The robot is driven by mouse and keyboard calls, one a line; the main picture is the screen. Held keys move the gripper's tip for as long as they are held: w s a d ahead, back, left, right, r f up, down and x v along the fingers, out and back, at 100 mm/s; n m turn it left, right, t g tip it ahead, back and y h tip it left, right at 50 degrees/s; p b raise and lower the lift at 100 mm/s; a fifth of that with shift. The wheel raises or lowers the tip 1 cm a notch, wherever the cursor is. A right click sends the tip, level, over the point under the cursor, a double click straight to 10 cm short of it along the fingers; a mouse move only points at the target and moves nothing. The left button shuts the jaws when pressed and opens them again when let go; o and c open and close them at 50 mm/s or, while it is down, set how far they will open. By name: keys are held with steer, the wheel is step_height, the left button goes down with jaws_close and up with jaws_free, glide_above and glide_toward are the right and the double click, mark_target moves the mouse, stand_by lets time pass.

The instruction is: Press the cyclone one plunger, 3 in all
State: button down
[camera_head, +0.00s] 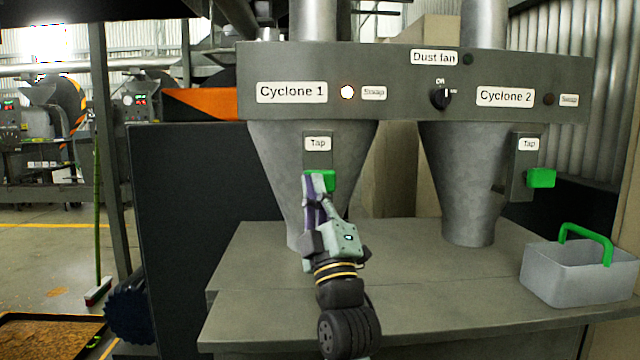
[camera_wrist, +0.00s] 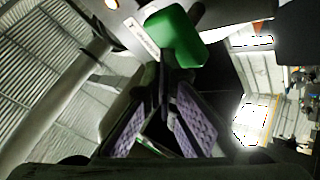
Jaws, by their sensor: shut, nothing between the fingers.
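The Cyclone 1 cone (camera_head: 275,150) stands at the centre of the head view, with a Tap plate (camera_head: 318,150) on its front. Its green plunger (camera_head: 330,178) sits just below that plate, partly hidden by my gripper. My gripper (camera_head: 314,177) is shut and empty, with its fingertips at the plunger. In the wrist view the green plunger (camera_wrist: 175,38) is large just beyond the closed fingertips (camera_wrist: 166,62). I cannot tell whether they touch it. The lamp (camera_head: 347,92) beside the Cyclone 1 label is lit white.
The Cyclone 2 cone (camera_head: 465,190) with its own green plunger (camera_head: 541,178) stands to the right. A grey bin (camera_head: 566,275) with a green handle is on the table's right end. The table (camera_head: 450,285) is clear between the bin and my arm. A dark panel (camera_head: 195,220) stands left.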

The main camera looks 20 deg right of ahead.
steer(key=shift+w+d+b, duration=0.25)
steer(key=shift+w+b, duration=0.05)
steer(key=shift+w, duration=0.65)
stand_by(0.6)
steer(key=shift+s, duration=0.1)
steer(key=shift+s+a+b, duration=0.2)
steer(key=shift+s+b, duration=0.05)
steer(key=shift+s, duration=0.5)
steer(key=shift+s+a+b, duration=0.2)
steer(key=shift+s, duration=0.5)
steer(key=shift+s+a, duration=0.25)
steer(key=shift+s, duration=0.55)
steer(key=shift+s+a, duration=0.25)
steer(key=shift+s, duration=0.6)
steer(key=shift+s+a, duration=0.25)
steer(key=shift+s, duration=0.55)
steer(key=shift+s+a+p, duration=0.25)
steer(key=shift+s+p, duration=0.65)
steer(key=shift+p, duration=0.4)
steer(key=shift+s+a+p, duration=0.25)
steer(key=shift+s+p, duration=0.65)
steer(key=shift+p, duration=0.4)
